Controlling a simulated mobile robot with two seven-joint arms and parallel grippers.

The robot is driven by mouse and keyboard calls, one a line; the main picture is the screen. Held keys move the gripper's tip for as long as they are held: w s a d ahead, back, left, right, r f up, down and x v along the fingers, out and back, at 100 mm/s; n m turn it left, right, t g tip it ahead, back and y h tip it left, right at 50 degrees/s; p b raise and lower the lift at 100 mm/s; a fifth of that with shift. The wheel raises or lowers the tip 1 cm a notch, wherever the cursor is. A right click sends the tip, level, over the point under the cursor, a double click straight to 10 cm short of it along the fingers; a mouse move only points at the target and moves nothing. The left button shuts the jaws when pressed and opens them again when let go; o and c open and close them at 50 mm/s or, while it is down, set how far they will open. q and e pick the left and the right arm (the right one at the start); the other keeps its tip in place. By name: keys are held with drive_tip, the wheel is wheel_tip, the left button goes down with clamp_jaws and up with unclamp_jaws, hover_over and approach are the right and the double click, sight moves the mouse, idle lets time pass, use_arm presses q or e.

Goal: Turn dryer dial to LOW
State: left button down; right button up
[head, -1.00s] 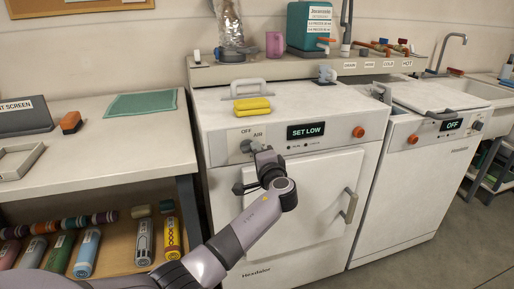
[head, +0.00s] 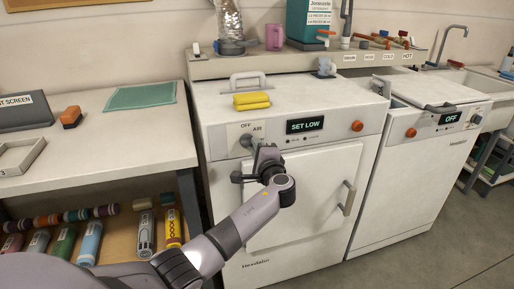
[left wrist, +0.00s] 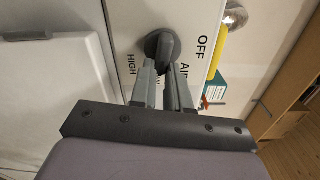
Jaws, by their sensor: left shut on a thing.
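The dryer (head: 290,170) is white, and its display (head: 304,125) reads "SET LOW". Its dark grey dial (head: 246,140) sits left on the panel near "OFF" and "AIR" and is partly hidden by my gripper. My left gripper (head: 254,156) is at the dial from the front. In the left wrist view, the dial (left wrist: 160,45) has a raised ridge, and the fingers of my left gripper (left wrist: 164,72) are shut on its near end. "OFF", "HIGH" and part of "AIR" show there; a label between the fingers is mostly hidden. My right gripper is not in view.
A yellow folded cloth (head: 252,101) lies on the dryer top by a grey handle. An orange knob (head: 357,126) is right of the display, and a door handle (head: 349,198) is below. A second appliance (head: 415,170) reading "OFF" stands right. A worktable (head: 95,150) stands left.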

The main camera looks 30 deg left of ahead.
use_arm(q)
drive_tip(key=c, duration=1.1)
unclamp_jaws()
drive_tip(key=shift+d, duration=0.1)
drive_tip(key=v, duration=0.7)
drive_tip(key=shift+s, duration=0.1)
